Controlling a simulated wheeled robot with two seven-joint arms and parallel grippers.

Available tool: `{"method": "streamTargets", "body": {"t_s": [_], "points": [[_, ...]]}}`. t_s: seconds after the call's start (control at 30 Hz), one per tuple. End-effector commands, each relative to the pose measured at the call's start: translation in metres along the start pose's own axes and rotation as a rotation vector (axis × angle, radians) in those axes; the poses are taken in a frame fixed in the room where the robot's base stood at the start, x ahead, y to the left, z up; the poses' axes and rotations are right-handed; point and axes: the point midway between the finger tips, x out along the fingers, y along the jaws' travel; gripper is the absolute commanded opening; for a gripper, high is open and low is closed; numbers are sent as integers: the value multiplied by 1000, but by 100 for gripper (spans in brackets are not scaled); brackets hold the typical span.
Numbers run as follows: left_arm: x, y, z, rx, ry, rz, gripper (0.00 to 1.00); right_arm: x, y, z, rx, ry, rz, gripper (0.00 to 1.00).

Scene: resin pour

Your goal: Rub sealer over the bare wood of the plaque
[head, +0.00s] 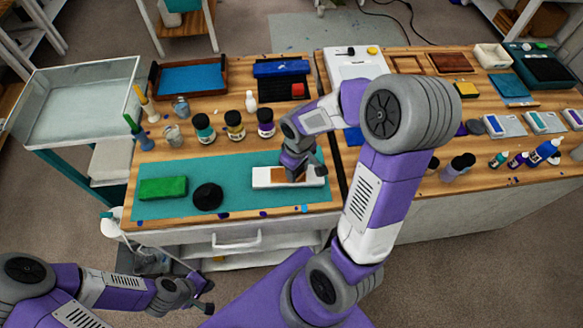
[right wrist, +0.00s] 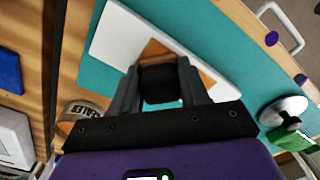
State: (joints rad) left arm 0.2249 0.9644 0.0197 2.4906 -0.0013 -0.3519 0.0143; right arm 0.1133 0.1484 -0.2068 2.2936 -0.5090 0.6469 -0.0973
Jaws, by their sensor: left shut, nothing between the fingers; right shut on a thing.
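The plaque (head: 262,178) lies on the teal mat, white at its ends with brown bare wood in the middle. In the right wrist view the plaque's white part (right wrist: 118,38) and brown wood (right wrist: 205,79) show around the fingers. My right gripper (head: 297,173) is over the plaque, shut on a black pad (right wrist: 160,86). The pad is over the brown wood; I cannot tell whether it touches. A can lettered SEALER (right wrist: 82,113) stands beyond the plaque in the right wrist view. My left gripper (head: 207,296) is shut and empty, low in front of the bench.
The teal mat (head: 232,180) also bears a green block (head: 162,188) and a black round thing (head: 208,196). Trays and a clear-walled bin (head: 82,105) lie around. The mat's middle is free.

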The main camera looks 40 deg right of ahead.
Motion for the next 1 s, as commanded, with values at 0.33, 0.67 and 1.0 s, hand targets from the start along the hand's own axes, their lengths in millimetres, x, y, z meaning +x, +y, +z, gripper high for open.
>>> {"method": "streamTargets", "body": {"t_s": [0.33, 0.67, 1.0], "points": [[-4, 2, 0, 0, 0, 0, 0, 1, 21, 26, 7, -17, -2, 20], [-6, 2, 0, 0, 0, 0, 0, -2, 17, 20, 1, -12, -1, 20], [-4, 2, 0, 0, 0, 0, 0, -4, -3, -2, 0, -7, 0, 20]]}}
